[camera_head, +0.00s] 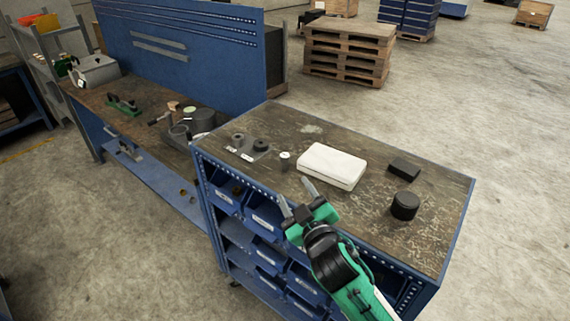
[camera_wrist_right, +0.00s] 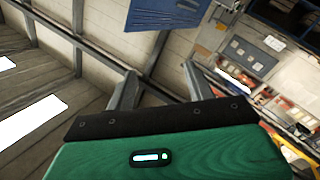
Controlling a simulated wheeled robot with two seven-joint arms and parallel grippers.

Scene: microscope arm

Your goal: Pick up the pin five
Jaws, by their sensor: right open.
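I cannot tell which piece is pin five, as no number is readable. On the blue cart's worn top (camera_head: 372,185), a flat holder with small white labels carries a grey upright piece (camera_head: 238,140) and a dark round piece (camera_head: 261,146). A small pale cylinder with a dark top (camera_head: 285,161) stands just right of them. My right gripper (camera_head: 296,195) is open and empty at the cart's front edge, apart from these pieces. Its two fingers also show spread in the right wrist view (camera_wrist_right: 160,88), with nothing between them. My left gripper is not in view.
A white box (camera_head: 332,166) lies right of the small pieces. A black block (camera_head: 404,167) and a black cylinder (camera_head: 405,206) stand farther right. Blue bins (camera_head: 264,222) fill the cart's front. A workbench (camera_head: 145,98) with cylinders and tools adjoins at left.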

